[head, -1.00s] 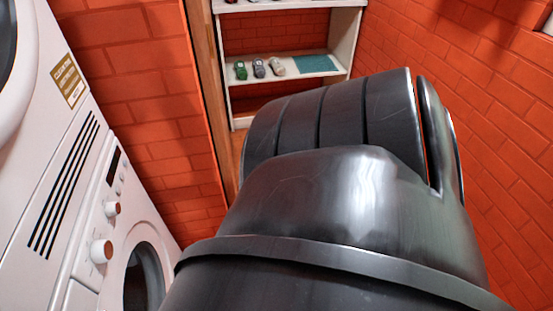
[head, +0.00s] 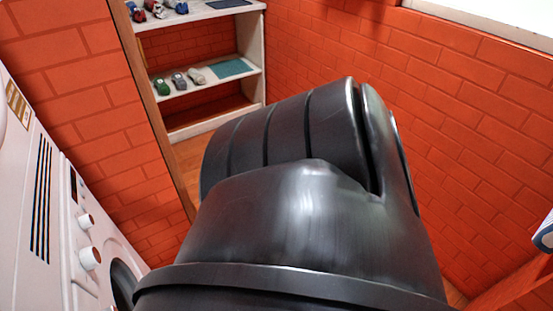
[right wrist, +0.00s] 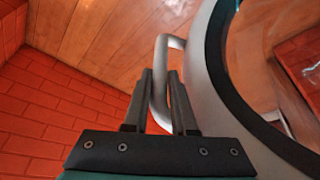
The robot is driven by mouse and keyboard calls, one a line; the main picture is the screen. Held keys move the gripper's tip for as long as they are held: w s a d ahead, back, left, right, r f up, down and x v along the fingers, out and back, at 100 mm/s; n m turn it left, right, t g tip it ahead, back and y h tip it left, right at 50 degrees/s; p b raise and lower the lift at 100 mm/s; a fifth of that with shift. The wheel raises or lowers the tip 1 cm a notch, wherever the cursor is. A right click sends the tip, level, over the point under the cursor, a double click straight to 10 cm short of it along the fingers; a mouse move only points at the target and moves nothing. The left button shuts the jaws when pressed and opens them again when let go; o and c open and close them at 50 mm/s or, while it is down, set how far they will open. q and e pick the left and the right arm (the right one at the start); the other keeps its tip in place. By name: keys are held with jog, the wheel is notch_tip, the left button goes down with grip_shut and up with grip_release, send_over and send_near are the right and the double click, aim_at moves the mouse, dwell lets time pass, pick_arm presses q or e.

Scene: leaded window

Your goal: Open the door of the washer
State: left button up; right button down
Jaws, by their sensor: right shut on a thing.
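The washer (head: 66,225) stands at the lower left of the head view, its white front seen at a steep angle. Only part of its round, dark front (head: 122,285) shows, partly covered by my arm. In the right wrist view the washer door (right wrist: 205,80) is a grey ring with a dark inner band. Floor and brick show within the ring; I cannot tell whether seen through or reflected. My right gripper (right wrist: 160,77) is shut on the door's curved grey handle (right wrist: 172,42), with a finger on each side. My left gripper is in neither view.
Orange brick walls (head: 330,50) rise at left and right. A large dark link of my arm fills the middle of the head view. Wooden floor (right wrist: 110,45) shows beside the door.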

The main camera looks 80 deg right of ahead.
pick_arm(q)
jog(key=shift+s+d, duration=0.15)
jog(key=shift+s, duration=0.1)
pick_arm(e)
jog(key=shift+s+d+r, duration=0.1)
jog(key=shift+s+d, duration=0.05)
jog(key=shift+d, duration=0.05)
jog(key=c, duration=0.9)
grip_release()
jog(key=shift+o, duration=0.7)
jog(key=shift+a, duration=0.1)
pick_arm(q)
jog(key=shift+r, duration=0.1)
pick_arm(e)
jog(key=shift+a, duration=0.1)
